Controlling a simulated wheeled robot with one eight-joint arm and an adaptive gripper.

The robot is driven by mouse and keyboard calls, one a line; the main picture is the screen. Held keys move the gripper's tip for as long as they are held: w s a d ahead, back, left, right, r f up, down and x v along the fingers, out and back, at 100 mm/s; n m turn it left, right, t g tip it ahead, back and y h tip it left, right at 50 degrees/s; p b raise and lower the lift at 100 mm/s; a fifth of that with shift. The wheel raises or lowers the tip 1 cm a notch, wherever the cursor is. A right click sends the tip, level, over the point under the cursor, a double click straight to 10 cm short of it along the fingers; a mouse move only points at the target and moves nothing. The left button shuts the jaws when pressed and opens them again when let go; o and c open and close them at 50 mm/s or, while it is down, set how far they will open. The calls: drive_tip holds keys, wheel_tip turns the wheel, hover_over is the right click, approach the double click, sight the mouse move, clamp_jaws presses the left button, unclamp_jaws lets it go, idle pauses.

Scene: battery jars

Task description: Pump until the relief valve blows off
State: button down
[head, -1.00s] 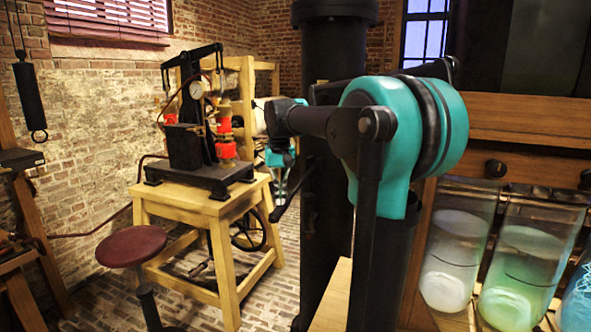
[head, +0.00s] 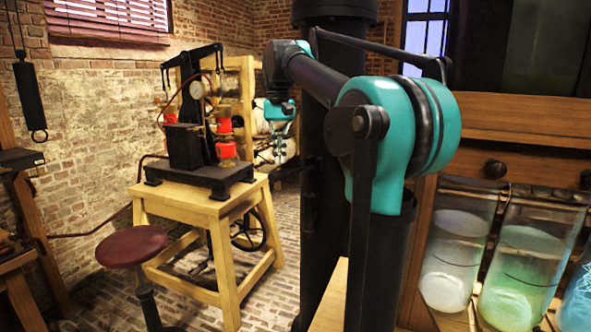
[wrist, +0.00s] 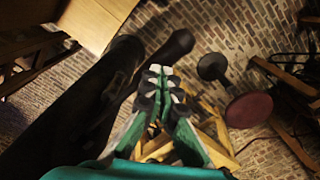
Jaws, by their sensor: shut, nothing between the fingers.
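The black pump-like apparatus (head: 185,150) stands upright on a wooden table (head: 215,207) at left centre in the head view. It has a rocking beam (head: 192,56) on top, a round white gauge (head: 197,90) and red cylinders (head: 226,150). I cannot make out which part is the relief valve. My gripper (head: 281,158) hangs pointing down to the right of the apparatus, apart from it. In the wrist view its fingertips (wrist: 160,70) are together, with nothing between them, above the floor.
A dark red stool (head: 132,246) stands in front of the table, and it shows in the wrist view (wrist: 248,110). Glass jars (head: 455,245) line the right side. A black cylinder with a ring (head: 28,95) hangs at left. Brick floor (head: 285,290) is clear right of the table.

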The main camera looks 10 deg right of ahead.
idle(0.4)
drive_tip(key=shift+r, duration=0.1)
idle(2.1)
wheel_tip(320, 180, down, 14)
wheel_tip(320, 180, up, 14)
drive_tip(key=shift+r, duration=0.1)
idle(1.1)
drive_tip(key=shift+r, duration=2)
